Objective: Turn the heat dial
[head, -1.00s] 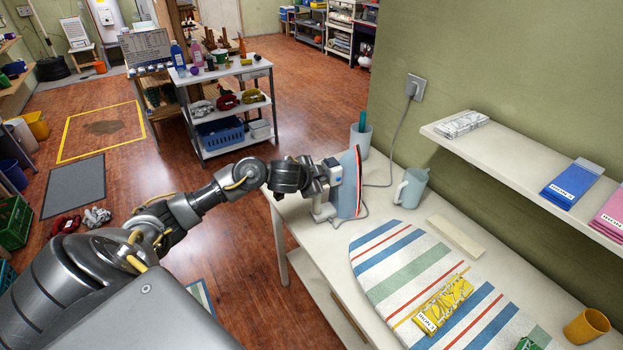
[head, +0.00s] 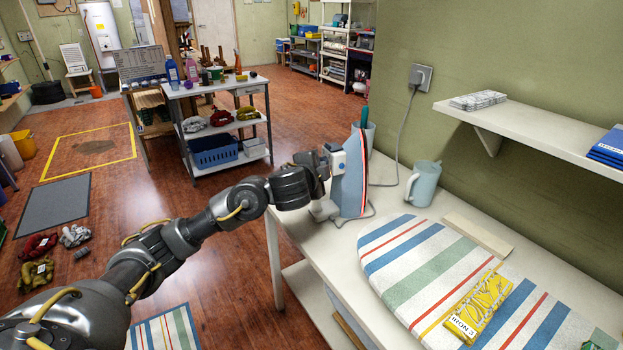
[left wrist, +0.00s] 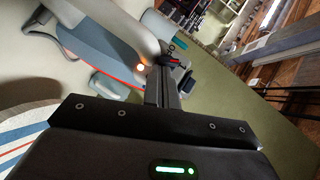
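An iron (head: 352,182), blue-grey with a red stripe along its soleplate, stands upright on its heel at the left end of the white table (head: 345,262). In the left wrist view its body (left wrist: 95,55) lies behind its pale handle (left wrist: 120,22), and a small orange light glows on it. A small dark part with a red mark, seemingly the heat dial (left wrist: 173,61), is at my fingertips and mostly hidden. My left gripper (left wrist: 164,76) has its fingers close together there; I cannot tell whether they pinch the dial. It also shows beside the iron in the head view (head: 325,176). My right gripper is out of view.
A striped ironing pad (head: 415,262) with a yellow packet (head: 478,306) lies right of the iron. A jug (head: 423,184) and a cup with a teal handle (head: 366,135) stand behind. A grey cord runs to the wall socket (head: 421,77). A shelf (head: 520,126) overhangs the right side.

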